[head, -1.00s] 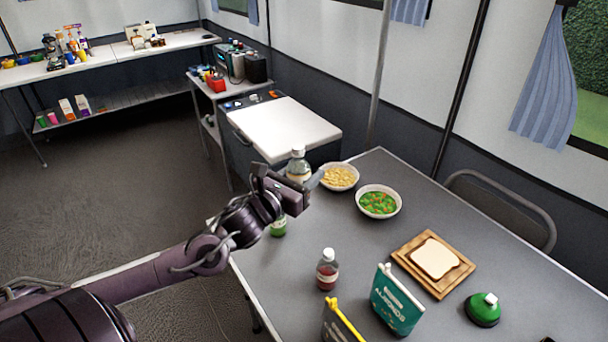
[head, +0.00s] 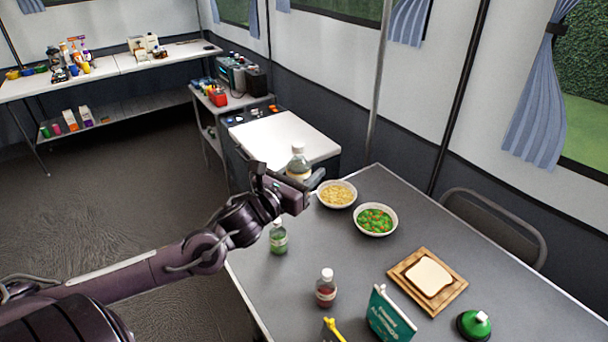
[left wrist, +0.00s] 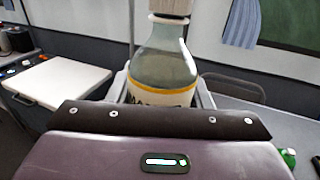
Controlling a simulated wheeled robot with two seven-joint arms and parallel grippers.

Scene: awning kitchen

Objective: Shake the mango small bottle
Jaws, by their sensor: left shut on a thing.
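My left gripper (head: 300,188) is shut on a small clear bottle (head: 298,159) with a pale cap and a white label edged in yellow. The bottle is upright and held above the far left part of the grey table (head: 330,255). In the left wrist view the bottle (left wrist: 166,60) stands between the fingers. Its lower part is hidden by the gripper body and the label text cannot be read. My right gripper is not in view.
On the table are a green-labelled bottle (head: 278,240), a red bottle (head: 326,288), a yellow-food bowl (head: 337,195), a green-food bowl (head: 375,220), a bread board (head: 452,292), a teal packet (head: 389,318) and a green round item (head: 474,326). A white-topped unit (head: 285,138) stands behind.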

